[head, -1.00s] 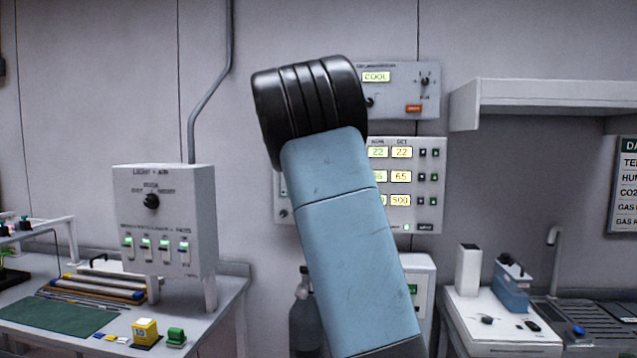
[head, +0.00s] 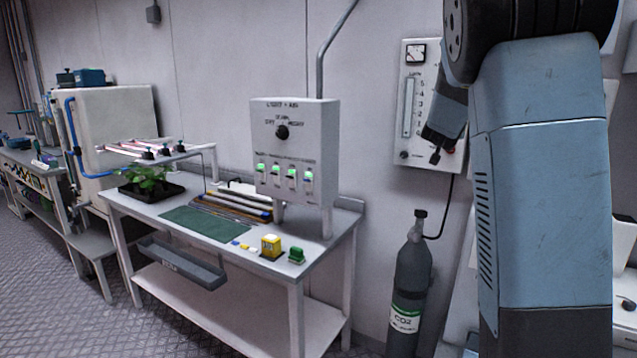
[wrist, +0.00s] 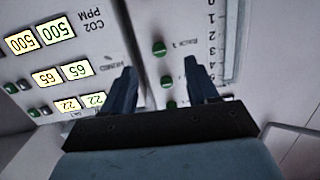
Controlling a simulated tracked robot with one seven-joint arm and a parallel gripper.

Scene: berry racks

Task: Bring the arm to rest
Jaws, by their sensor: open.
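My gripper (wrist: 163,76) is open, and the gap between its two dark fingers is empty in the wrist view. Behind the fingers are two wall panels, seen upside down. In the head view my raised blue arm (head: 545,170) fills the right side. A dark end part, apparently my gripper (head: 437,152), shows in front of the flow gauge panel (head: 411,80). I cannot tell whether it touches the panel. The control panel (wrist: 40,65) with lit numbers for CO2 and humidity is at the left of the wrist view.
A workbench (head: 338,240) carries the switch box (head: 312,150), a green mat (head: 205,223), a potted plant (head: 148,180) and small blocks. A dark CO2 bottle (head: 410,275) stands beside it. The floor (head: 70,290) at the left is clear.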

